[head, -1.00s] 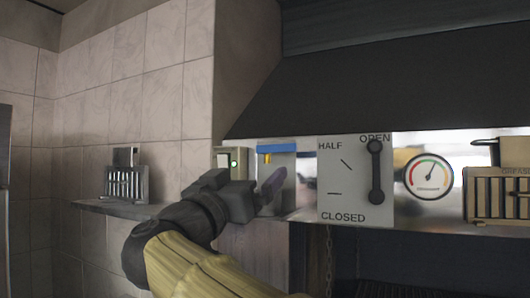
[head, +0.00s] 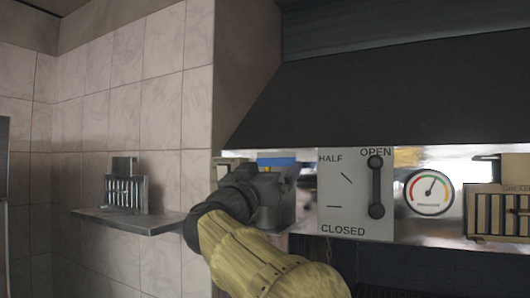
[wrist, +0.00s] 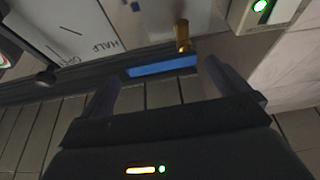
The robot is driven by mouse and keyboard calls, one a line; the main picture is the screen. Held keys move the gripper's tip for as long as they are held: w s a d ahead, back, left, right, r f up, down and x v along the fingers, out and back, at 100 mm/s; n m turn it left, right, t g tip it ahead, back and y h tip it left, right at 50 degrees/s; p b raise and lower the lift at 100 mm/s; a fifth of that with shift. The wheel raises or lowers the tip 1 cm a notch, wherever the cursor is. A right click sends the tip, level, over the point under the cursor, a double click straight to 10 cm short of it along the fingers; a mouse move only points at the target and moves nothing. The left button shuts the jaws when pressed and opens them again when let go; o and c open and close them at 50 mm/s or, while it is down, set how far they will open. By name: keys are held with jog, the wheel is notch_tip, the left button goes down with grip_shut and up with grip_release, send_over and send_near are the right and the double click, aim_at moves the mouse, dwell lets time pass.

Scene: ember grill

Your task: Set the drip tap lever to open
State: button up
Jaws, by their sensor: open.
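A pale panel (head: 340,225) marked HALF, OPEN and CLOSED carries a dark lever (head: 376,187). The lever stands upright, its top end at OPEN. To the left is a grey box with a blue strip (head: 275,161), partly hidden behind my gripper (head: 275,182). In the wrist view, a brass piece (wrist: 182,35) stands out beside the blue strip (wrist: 160,66). My gripper (wrist: 160,85) is open and empty, its fingers on either side of the blue strip's region. I cannot tell whether they touch anything. No label shows which part is the drip tap.
A small box with a green light (wrist: 261,6) is beside the brass piece. A round gauge (head: 429,193) and a slatted box (head: 495,213) are to the right. A metal shelf (head: 125,221) with a slotted holder (head: 125,192) is on the left wall. The dark hood overhangs.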

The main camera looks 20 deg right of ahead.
aim_at(275, 163)
jog(key=p+x, duration=0.2)
jog(key=x, duration=0.4)
jog(key=shift+w+d+r, duration=0.1)
jog(key=shift+w+r, duration=0.1)
jog(key=shift+c, duration=0.2)
